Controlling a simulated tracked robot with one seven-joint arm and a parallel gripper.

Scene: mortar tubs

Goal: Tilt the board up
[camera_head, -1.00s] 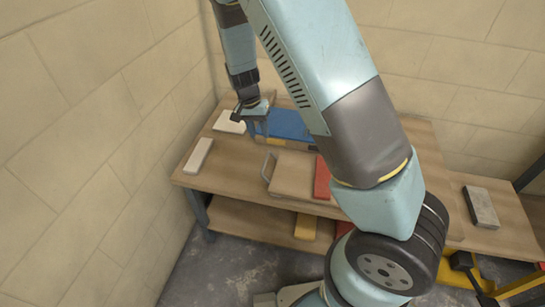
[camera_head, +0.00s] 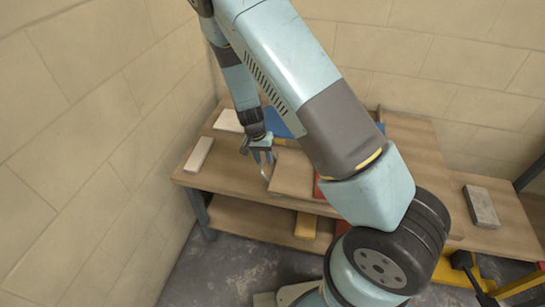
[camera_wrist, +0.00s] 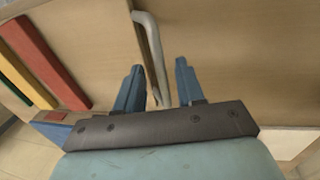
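The board (camera_head: 292,175) is a light wooden panel lying flat on the workbench, partly hidden by my arm in the head view. It fills the upper left of the wrist view (camera_wrist: 90,45). A grey bent-metal handle (camera_wrist: 150,45) runs along its edge; it also shows in the head view (camera_head: 266,170). My gripper (camera_head: 262,158) is low over the bench at the handle. In the wrist view its two blue fingers (camera_wrist: 159,66) are apart, with the handle between them and a gap at each side. Contact cannot be told.
A red block (camera_wrist: 45,60) lies beyond the board. White blocks (camera_head: 198,155) (camera_head: 228,121) lie at the bench's left, and a blue item (camera_head: 279,122) lies behind. A grey block (camera_head: 481,207) is at the right. Walls stand close at left and back.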

